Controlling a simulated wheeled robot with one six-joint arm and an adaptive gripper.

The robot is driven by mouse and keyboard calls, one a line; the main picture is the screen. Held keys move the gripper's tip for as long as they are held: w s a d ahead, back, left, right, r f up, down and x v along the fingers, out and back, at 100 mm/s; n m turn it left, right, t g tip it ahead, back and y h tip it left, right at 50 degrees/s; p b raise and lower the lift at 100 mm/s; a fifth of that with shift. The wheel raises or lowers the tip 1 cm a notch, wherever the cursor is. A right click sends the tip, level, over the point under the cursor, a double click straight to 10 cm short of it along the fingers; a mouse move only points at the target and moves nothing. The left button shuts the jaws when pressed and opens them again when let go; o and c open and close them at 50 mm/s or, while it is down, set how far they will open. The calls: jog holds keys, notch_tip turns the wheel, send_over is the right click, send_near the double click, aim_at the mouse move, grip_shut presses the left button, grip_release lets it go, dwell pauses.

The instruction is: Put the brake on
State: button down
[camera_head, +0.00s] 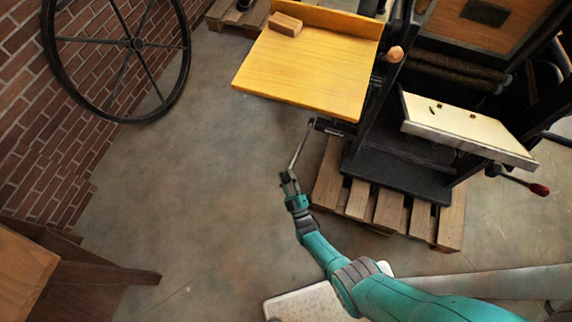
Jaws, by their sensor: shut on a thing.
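My gripper (288,177) is at the end of my teal arm, near the middle of the picture. It is shut on the lower end of a thin metal lever (299,146), which I take to be the brake lever. The lever slants up and right to a dark bracket (331,126) on the side of the hand press (400,170). My gripper's fingers hide the lever's end. The press stands on a wooden pallet (450,225).
A yellow wooden table (310,75) with a wooden block (285,24) juts out above the lever. A wooden knob (395,54) and a red-tipped handle (540,189) are on the press. A large spoked wheel (135,43) leans at the brick wall. Floor left of my gripper is clear.

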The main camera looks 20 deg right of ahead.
jog(key=shift+s+a+f, duration=0.1)
jog(key=shift+a+f, duration=0.05)
jog(key=shift+f, duration=0.1)
jog(key=shift+s, duration=0.1)
jog(key=c, duration=0.7)
grip_release()
jog(key=shift+s, duration=0.1)
jog(key=r+v, duration=0.1)
jog(key=v, duration=0.4)
jog(key=r+v, duration=0.1)
jog(key=v, duration=0.5)
jog(key=s+r+v, duration=0.1)
jog(key=v, duration=0.4)
jog(key=shift+s+r, duration=0.25)
jog(key=shift+s, duration=0.1)
